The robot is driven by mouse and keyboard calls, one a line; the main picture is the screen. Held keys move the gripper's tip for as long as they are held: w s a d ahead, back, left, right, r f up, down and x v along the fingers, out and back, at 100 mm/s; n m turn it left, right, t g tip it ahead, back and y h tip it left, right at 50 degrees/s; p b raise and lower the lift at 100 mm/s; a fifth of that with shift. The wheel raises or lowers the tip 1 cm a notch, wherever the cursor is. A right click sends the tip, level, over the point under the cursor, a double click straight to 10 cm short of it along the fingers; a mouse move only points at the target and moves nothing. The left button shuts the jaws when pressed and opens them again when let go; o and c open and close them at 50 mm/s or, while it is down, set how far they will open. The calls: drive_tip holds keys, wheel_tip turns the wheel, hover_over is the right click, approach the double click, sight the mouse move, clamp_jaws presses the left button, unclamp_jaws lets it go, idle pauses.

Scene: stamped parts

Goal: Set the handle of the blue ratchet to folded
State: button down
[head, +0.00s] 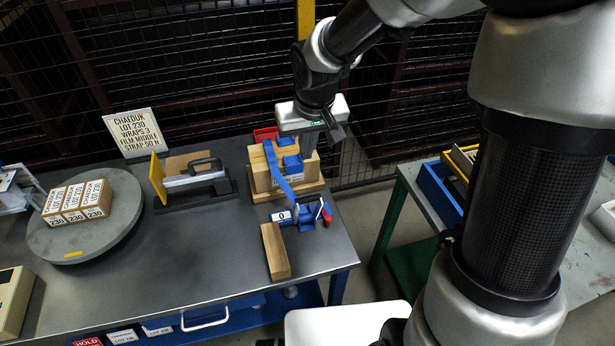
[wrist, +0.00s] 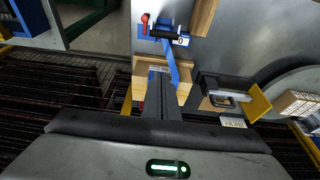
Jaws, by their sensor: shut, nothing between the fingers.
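The blue ratchet (head: 306,211) sits on the table in front of a strapped wooden box (head: 260,175), with a small plate marked 0 (head: 282,217) at its left. Its handle has a red end (head: 327,214) at the right; I cannot tell its exact angle. The ratchet also shows at the top of the wrist view (wrist: 165,32), with its red end (wrist: 145,20). A blue strap (head: 276,165) runs from the ratchet over the box. My gripper (wrist: 158,72) is shut and empty, pointing down over the box, behind and apart from the ratchet. The arm hides part of the box.
A wooden block (head: 275,252) lies in front of the ratchet. A black holder with a yellow plate (head: 157,178) stands left of the box. A round turntable (head: 60,243) bears several cartons at far left. A wire fence (head: 190,60) stands behind; a second table (head: 405,178) is at right.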

wheel_tip(320, 180, down, 12)
drive_tip(key=b, duration=0.2)
drive_tip(key=shift+s+r, duration=0.2)
drive_tip(key=shift+s, duration=0.05)
drive_tip(key=shift+f+b, duration=0.15)
drive_tip(key=shift+b, duration=0.35)
